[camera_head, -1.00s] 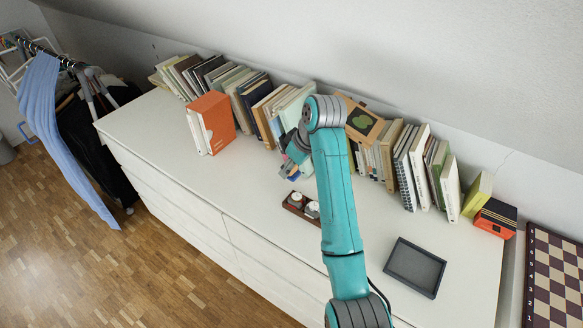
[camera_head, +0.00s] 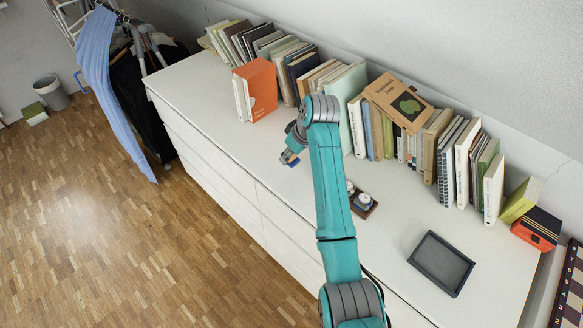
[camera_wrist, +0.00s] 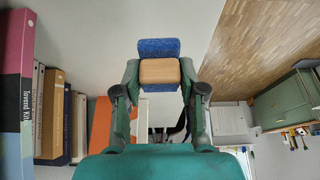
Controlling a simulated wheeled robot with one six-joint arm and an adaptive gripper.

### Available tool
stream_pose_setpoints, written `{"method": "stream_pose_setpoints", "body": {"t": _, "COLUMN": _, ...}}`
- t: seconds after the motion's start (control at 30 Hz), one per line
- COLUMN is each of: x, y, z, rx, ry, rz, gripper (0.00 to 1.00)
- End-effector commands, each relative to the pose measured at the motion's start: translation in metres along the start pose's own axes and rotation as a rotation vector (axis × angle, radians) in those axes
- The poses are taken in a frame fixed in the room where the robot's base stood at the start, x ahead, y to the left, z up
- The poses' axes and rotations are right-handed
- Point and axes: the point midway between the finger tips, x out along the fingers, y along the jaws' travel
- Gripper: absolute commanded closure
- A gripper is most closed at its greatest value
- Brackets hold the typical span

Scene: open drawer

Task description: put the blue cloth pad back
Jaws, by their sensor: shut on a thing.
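The blue cloth pad (camera_wrist: 158,47) is in my gripper (camera_wrist: 159,82), with a tan wood-like block (camera_wrist: 159,70) against it; I cannot tell whether both are one piece. In the head view the pad (camera_head: 288,157) is a small blue and orange patch at the end of my arm, above or at the white dresser top; its height is unclear. My gripper (camera_head: 291,150) is shut on it, partly hidden behind my wrist. A dark grey shallow tray (camera_head: 441,263) lies empty on the dresser at right.
A row of books (camera_head: 430,150) lines the wall behind the dresser (camera_head: 225,120). An orange box file (camera_head: 255,90) stands left of my gripper. A small brown tray (camera_head: 361,203) with white items is beside my arm. The dresser's front-left top is clear.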

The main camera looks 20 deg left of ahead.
Motion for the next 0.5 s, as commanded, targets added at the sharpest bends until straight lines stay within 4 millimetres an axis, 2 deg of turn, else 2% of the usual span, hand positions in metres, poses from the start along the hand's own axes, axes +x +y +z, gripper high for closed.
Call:
{"method": "stream_pose_setpoints", "body": {"t": 0.1, "x": 0.014, "y": 0.000, "z": 0.006, "rx": 0.000, "ry": 0.000, "rz": 0.000, "gripper": 0.92}}
{"method": "stream_pose_setpoints", "body": {"t": 0.27, "x": 0.023, "y": 0.000, "z": 0.010, "rx": -0.001, "ry": 0.000, "rz": 0.000, "gripper": 0.92}}
{"method": "stream_pose_setpoints", "body": {"t": 0.5, "x": 0.049, "y": 0.000, "z": 0.021, "rx": 0.000, "ry": -0.001, "rz": -0.001, "gripper": 0.92}}
